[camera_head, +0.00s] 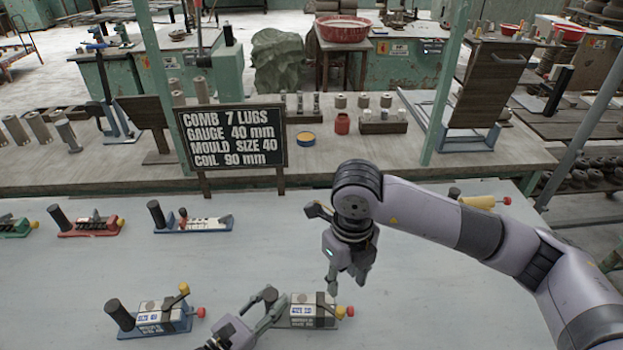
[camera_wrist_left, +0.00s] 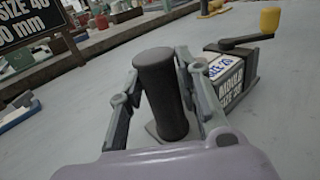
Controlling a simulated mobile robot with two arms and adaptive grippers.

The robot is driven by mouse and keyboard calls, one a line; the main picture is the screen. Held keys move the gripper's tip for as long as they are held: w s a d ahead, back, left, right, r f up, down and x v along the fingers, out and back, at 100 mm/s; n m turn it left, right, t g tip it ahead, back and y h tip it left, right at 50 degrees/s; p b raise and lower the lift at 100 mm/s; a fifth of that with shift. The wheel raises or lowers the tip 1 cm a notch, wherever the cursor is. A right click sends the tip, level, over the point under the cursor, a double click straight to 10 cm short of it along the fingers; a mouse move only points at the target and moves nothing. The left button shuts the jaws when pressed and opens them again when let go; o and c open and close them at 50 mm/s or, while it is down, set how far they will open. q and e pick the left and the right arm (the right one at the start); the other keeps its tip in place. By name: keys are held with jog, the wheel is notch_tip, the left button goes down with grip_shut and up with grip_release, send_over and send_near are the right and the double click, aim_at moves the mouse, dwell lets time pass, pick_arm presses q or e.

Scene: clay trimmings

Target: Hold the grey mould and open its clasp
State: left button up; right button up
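The grey mould (camera_head: 307,312) lies at the front of the table, its white label reading partly as SIZE 20. It also shows in the left wrist view (camera_wrist_left: 232,82). A yellow-tipped clasp lever (camera_wrist_left: 250,39) lies across its top. My left gripper (camera_head: 262,314) is at the mould's left end. In the left wrist view its two fingers (camera_wrist_left: 158,85) stand on either side of the mould's dark upright handle (camera_wrist_left: 163,95); whether they press on it is unclear. My right gripper (camera_head: 347,281) hangs above and behind the mould, fingers down, apart and empty.
A blue mould marked SIZE 40 (camera_head: 163,318) stands to the left. More moulds, a blue one (camera_head: 200,225) and a red one (camera_head: 90,229), lie farther back. A black sign (camera_head: 233,137) reads MOULD SIZE 40. The table (camera_head: 200,265) between the rows is clear.

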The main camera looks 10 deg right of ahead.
pick_arm(q)
jog(key=o, duration=0.4)
jog(key=shift+c, duration=0.2)
